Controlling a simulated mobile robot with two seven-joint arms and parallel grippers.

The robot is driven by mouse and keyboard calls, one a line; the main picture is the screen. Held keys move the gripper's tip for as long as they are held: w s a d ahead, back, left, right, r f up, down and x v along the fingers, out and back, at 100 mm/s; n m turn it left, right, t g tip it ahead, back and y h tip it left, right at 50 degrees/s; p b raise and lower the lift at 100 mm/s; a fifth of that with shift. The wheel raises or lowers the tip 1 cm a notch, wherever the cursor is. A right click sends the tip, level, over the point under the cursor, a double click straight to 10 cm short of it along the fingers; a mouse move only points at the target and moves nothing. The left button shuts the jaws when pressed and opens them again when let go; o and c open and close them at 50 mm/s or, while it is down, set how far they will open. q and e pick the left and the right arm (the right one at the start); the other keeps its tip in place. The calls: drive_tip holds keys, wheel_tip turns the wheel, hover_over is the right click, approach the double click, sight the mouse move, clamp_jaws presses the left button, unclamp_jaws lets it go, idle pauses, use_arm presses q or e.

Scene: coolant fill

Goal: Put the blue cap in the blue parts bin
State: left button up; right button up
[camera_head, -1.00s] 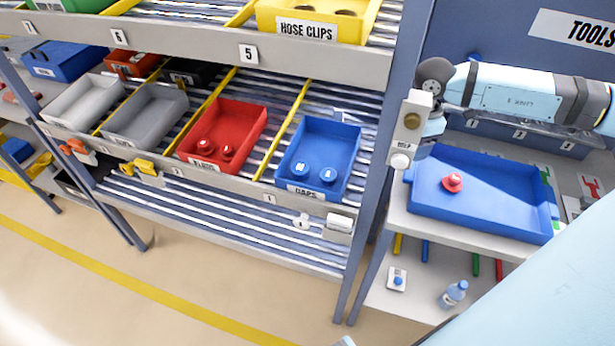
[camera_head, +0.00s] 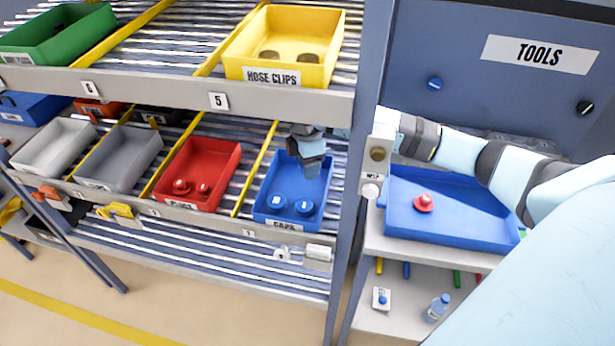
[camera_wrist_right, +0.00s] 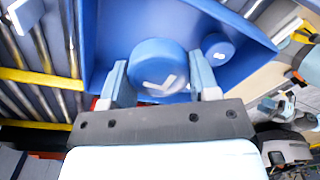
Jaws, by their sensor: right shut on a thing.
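The blue parts bin (camera_head: 265,178), labelled CAPS, sits on the lower shelf with two blue caps (camera_head: 278,202) (camera_head: 304,207) in its front part. My right gripper (camera_head: 310,170) is over the back part of this bin, pointing down. In the right wrist view, the gripper (camera_wrist_right: 163,88) is shut on a blue cap (camera_wrist_right: 158,58) with a white mark on top. Below it shows the bin (camera_wrist_right: 105,25), with another blue cap (camera_wrist_right: 218,48) beside the held one. In the head view the held cap is hidden by the gripper. My left gripper is out of view.
A red bin (camera_head: 228,165) with red plugs stands left of the blue bin, past a yellow divider. A shelf post (camera_head: 352,185) rises on the right, close to my arm. The yellow HOSE CLIPS bin (camera_head: 318,35) is above. A blue tray (camera_head: 470,200) holds a red cap (camera_head: 424,202).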

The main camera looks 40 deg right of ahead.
sight(308, 189)
drive_tip(key=shift+s+d+f, duration=0.1)
drive_tip(key=shift+f, duration=2.75)
drive_tip(key=shift+f, duration=0.1)
drive_tip(key=o, duration=0.9)
drive_tip(key=shift+r, duration=3.85)
